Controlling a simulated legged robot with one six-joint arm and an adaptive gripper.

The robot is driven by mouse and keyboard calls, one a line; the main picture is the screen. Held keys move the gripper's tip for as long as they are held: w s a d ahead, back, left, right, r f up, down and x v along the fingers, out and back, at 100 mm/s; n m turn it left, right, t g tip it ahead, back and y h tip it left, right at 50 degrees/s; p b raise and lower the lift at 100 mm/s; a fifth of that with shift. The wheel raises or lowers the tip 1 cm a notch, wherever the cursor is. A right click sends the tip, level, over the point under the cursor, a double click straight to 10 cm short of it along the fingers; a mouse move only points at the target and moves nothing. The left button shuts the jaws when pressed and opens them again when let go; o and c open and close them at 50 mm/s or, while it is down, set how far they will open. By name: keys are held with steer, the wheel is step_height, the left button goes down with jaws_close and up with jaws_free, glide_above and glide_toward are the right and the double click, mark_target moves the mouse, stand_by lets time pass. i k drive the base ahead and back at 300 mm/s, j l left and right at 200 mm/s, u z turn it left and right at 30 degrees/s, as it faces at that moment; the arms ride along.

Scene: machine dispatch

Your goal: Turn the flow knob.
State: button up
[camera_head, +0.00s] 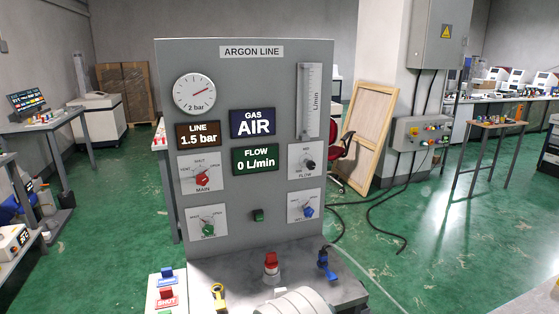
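The flow knob (308,163) is a small dark knob on a white plate marked FLOW, at the right of the grey ARGON LINE panel (245,262). Its exact setting is too small to read. The flow display (255,160) above the panel's middle reads 0 L/min. A clear flow tube (310,101) marked L/min stands above the knob. My gripper is not in view, and nothing is seen touching the knob.
The panel also has a red MAIN knob (202,178), a green knob (208,229), a blue knob (308,211) and a gauge (194,94). Red (271,262) and blue (323,263) fittings stand on the ledge below.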

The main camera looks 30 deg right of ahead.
mark_target(310, 165)
steer(key=z, duration=0.7)
